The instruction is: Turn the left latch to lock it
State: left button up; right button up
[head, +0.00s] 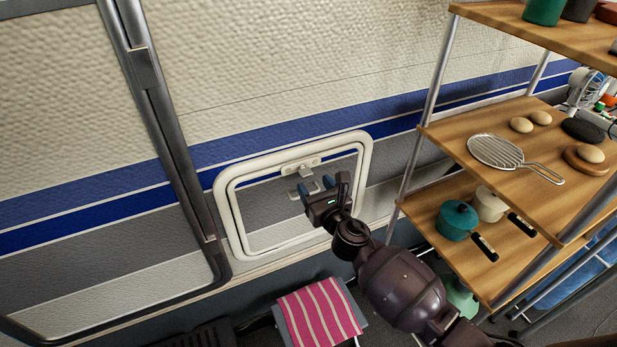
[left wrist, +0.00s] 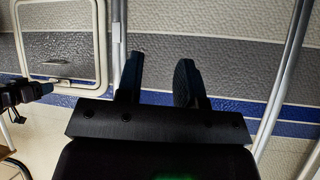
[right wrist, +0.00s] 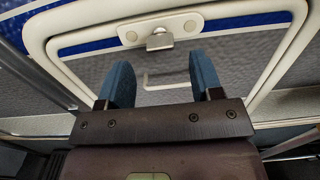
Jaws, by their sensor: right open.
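A white-framed hatch (head: 222,205) is set low in the caravan wall. One latch (head: 303,166) shows at its top edge, a metal plate with a tab; in the right wrist view the latch (right wrist: 160,38) has its tab pointing down. My right gripper (head: 317,186) is open, its blue fingers apart just below the latch and not closed on it. A pale U-shaped handle (right wrist: 165,80) shows between these fingers. My left gripper (left wrist: 158,80) is open and empty, facing the striped wall, and is outside the head view. No second latch is distinguishable.
A wooden shelf rack (head: 500,160) stands close on the right, holding pots, a strainer and egg-shaped items. A pink striped cloth (head: 318,312) lies below the hatch. A dark-framed door (head: 175,140) is at left.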

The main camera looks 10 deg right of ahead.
aim_at(308, 176)
jog(key=shift+w+a+b, duration=0.15)
jog(key=shift+w+a, duration=0.05)
jog(key=shift+w, duration=0.8)
jog(key=shift+w+a+b, duration=0.15)
jog(key=shift+w+a, duration=0.05)
jog(key=shift+w, duration=0.75)
jog(key=c, duration=0.9)
